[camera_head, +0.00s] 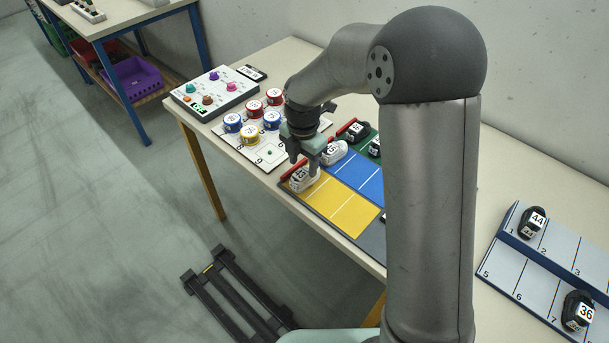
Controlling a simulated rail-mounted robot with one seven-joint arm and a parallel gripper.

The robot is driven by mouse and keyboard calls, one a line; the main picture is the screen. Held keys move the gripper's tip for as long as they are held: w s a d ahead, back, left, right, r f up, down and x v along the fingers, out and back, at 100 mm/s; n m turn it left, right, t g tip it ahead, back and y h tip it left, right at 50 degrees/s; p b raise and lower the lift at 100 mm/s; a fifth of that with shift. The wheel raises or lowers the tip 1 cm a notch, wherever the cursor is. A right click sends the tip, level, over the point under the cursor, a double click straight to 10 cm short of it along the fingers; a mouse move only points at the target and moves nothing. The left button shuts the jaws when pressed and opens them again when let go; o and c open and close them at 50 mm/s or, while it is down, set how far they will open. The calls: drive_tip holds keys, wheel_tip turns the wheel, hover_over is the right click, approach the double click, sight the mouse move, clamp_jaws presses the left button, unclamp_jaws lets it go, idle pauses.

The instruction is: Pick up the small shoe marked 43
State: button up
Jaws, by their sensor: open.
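A small white shoe (300,183) stands at the left end of the yellow lane field (343,210). Its number tag is too small to read for sure. My gripper (303,170) is open, with its fingers pointing down close above and beside this shoe; I cannot tell whether they touch it. A second white shoe (331,155) stands behind it at the end of the blue field (362,174). Two black shoes stand further back, one black shoe (357,131) and another black shoe (375,147); their numbers are not readable. No tag reads clearly as 43.
A panel with colored knobs (215,92) and a board of red, blue and yellow round pieces (251,134) lie left of the lanes. At right, a numbered rack (545,265) bears shoes marked 44 (531,224) and 36 (577,310). My arm hides part of the table.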

sight(305, 170)
wheel_tip(305, 170, down, 4)
drive_tip(key=shift+w+d+f+p, duration=0.1)
drive_tip(key=shift+d+p, duration=0.05)
drive_tip(key=shift+p, duration=0.15)
drive_tip(key=c, duration=0.7)
drive_tip(key=shift+c, duration=0.2)
